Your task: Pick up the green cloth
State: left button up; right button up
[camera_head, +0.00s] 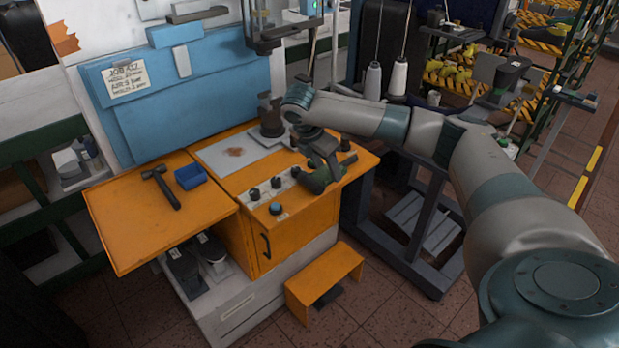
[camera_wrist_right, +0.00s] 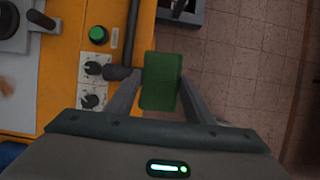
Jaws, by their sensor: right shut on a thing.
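The green cloth (camera_wrist_right: 161,68) shows in the right wrist view as a small flat green rectangle between the two fingers of my right gripper (camera_wrist_right: 161,88). The fingers are shut on it, one on each side. In the head view my right gripper (camera_head: 318,178) is low over the front right part of the orange workbench (camera_head: 292,228), beside its row of knobs. In the head view I cannot tell the cloth apart from the dark gripper. My left gripper is not in view.
A hammer (camera_head: 160,186) and a blue tray (camera_head: 190,176) lie on the left leaf of the bench. A dark press-like fixture (camera_head: 271,118) stands on the grey plate behind. Black knobs (camera_head: 276,183) are close to the gripper. Tiled floor (camera_wrist_right: 245,60) lies right of the bench edge.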

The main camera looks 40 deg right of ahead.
jog(key=shift+s+d+r, duration=0.55)
jog(key=shift+s+d, duration=0.1)
